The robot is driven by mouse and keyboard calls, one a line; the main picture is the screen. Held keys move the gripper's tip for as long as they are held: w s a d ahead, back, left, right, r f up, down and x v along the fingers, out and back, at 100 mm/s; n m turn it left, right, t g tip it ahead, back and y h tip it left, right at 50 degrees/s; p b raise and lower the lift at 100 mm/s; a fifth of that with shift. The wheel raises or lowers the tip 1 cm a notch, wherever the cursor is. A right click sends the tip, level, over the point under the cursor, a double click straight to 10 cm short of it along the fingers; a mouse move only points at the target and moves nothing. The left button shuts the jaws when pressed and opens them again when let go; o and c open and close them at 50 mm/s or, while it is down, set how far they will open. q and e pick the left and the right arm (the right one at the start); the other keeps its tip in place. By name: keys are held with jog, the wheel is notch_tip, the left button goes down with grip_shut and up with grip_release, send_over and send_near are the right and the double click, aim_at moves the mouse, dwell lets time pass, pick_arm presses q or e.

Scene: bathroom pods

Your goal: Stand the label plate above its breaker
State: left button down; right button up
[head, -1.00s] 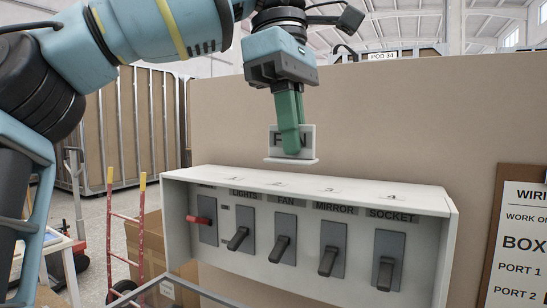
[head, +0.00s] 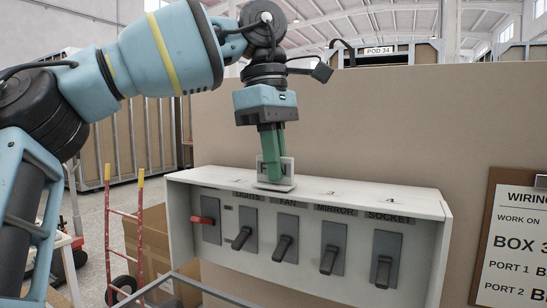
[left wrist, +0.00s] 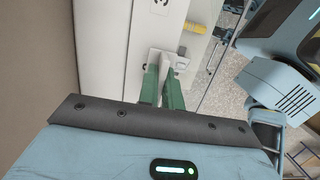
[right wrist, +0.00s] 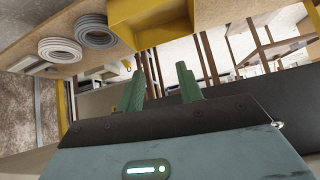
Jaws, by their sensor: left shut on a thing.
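The white label plate (head: 288,168), its dark lettering partly covered by my fingers, is upright with its flat foot over the top of the white breaker box (head: 425,204). My left gripper (head: 275,176) is shut on the plate from above. The plate is above the FAN breaker (head: 285,241), and the number there is hidden. I cannot tell whether the foot touches the box top. In the left wrist view, the plate's foot (left wrist: 156,56) shows past the green fingers. My right gripper (right wrist: 160,82) is open and empty, seen only in the right wrist view.
The LIGHTS (head: 245,232), MIRROR (head: 332,247) and SOCKET (head: 385,259) breakers flank it. A tan panel (head: 400,130) stands behind the box. A wiring board (head: 510,240) hangs at right. A red hand truck (head: 125,225) stands at left. The box top toward the right is clear.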

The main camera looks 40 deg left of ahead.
pick_arm(q)
jog(key=shift+f, duration=0.1)
jog(key=shift+f, duration=0.15)
jog(key=c, duration=1.6)
grip_release()
jog(key=shift+s+a+r, duration=0.1)
jog(key=shift+a+r, duration=0.05)
jog(key=shift+r, duration=1.15)
jog(key=shift+a+r, duration=0.2)
jog(key=shift+r, duration=1.15)
jog(key=shift+s+a+r, duration=0.1)
jog(key=shift+a+r, duration=0.05)
jog(key=shift+r, duration=1.15)
